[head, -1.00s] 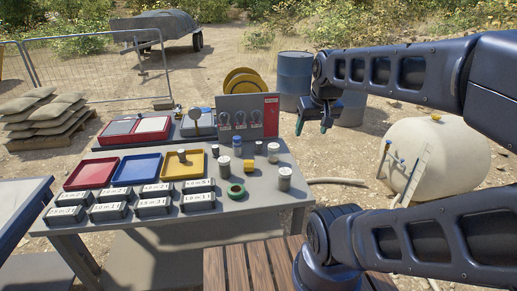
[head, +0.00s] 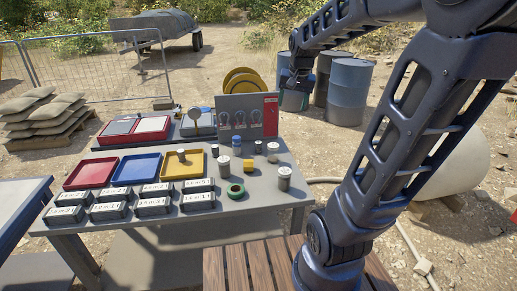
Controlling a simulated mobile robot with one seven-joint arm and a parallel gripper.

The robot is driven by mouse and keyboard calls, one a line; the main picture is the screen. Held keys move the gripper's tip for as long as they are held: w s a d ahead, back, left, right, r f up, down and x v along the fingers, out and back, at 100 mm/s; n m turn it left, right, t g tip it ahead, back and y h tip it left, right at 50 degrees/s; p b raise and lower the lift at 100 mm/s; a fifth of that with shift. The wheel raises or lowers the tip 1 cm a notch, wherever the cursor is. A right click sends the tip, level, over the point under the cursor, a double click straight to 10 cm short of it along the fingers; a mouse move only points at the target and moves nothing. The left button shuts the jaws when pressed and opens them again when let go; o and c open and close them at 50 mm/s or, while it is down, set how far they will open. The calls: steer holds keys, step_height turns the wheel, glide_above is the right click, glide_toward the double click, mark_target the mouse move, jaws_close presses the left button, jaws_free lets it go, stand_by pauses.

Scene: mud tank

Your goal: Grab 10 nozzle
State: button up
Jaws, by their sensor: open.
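No nozzle marked 10 can be made out; any markings are too small to read. A small cylindrical piece (head: 181,155) stands in the yellow tray (head: 196,172) on the grey table (head: 255,203). Several small dark boxes with pale labels (head: 153,205) stand in two rows in front of the trays. White-topped jars (head: 284,178) stand at the table's right side. My gripper (head: 294,100) is open and appears empty, raised beyond the table's back right, near the board with hanging pieces (head: 245,100). Its fingertips are partly blurred into the barrels behind.
A red tray (head: 91,173) and a blue tray (head: 136,170) sit left of the yellow one. A green ring (head: 236,191), a yellow block (head: 248,166) and a blue-capped bottle (head: 237,146) stand among the jars. Blue barrels (head: 348,92) stand behind my arm. A wooden slatted surface (head: 245,265) lies in front.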

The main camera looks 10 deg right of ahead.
steer(key=w+a+f+m, duration=0.1)
steer(key=w+f+m, duration=0.25)
steer(key=w, duration=0.85)
steer(key=m+g, duration=0.3)
steer(key=m, duration=0.3)
glide_above(259, 147)
steer(key=w, duration=0.2)
steer(key=f, duration=2.6)
steer(key=shift+s+a, duration=0.15)
steer(key=shift+s, duration=0.1)
steer(key=shift+w+f, duration=0.15)
steer(key=shift+f, duration=0.3)
step_height(259, 147, down, 5)
steer(key=shift+f, duration=0.15)
steer(key=shift+w+d+f, duration=0.15)
steer(key=shift+f, duration=1.15)
steer(key=shift+w+d+f, duration=0.1)
steer(key=shift+w+f, duration=0.05)
steer(key=shift+f, duration=1.15)
steer(key=c, duration=1.1)
